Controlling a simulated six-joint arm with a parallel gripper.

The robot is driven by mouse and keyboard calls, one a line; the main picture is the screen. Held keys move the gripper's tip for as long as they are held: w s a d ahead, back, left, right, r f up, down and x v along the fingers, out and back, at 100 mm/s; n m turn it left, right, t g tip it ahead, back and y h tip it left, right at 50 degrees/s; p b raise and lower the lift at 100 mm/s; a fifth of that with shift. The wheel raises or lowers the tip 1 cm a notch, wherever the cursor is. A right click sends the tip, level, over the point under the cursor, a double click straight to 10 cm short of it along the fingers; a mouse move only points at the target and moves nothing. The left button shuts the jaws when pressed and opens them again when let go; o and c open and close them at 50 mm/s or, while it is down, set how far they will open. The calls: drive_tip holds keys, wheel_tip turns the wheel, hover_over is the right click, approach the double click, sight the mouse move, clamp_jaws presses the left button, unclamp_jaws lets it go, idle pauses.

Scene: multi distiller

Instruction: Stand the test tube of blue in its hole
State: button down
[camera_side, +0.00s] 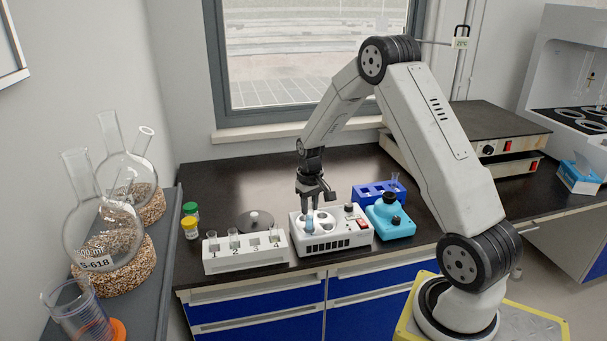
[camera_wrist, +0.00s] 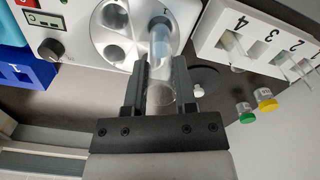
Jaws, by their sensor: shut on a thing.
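The test tube of blue (camera_wrist: 158,48) is a clear tube with pale blue liquid in its far part. My gripper (camera_wrist: 160,88) is shut on its upper part. In the side view my gripper (camera_side: 314,194) points down over the left part of a white device (camera_side: 345,236), and the tube (camera_side: 309,222) shows below the fingers. The device's top has several round holes (camera_wrist: 117,52). In the wrist view the tube's lower end lies over or in a hole beside the number 1. I cannot tell how deep it sits.
A white numbered rack (camera_side: 245,256) with several tubes stands left of the device. A blue rack (camera_side: 371,193) and a turquoise device (camera_side: 391,220) stand at its right. Green-capped (camera_side: 190,207) and yellow-capped (camera_side: 189,223) jars and a dark disc (camera_side: 255,220) are at the left.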

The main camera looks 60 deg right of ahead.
sight(310, 216)
drive_tip(key=shift+f, duration=1)
drive_tip(key=shift+f, duration=0.35)
drive_tip(key=shift+f, duration=0.35)
drive_tip(key=shift+f, duration=0.3)
drive_tip(key=shift+c, duration=1.7)
unclamp_jaws()
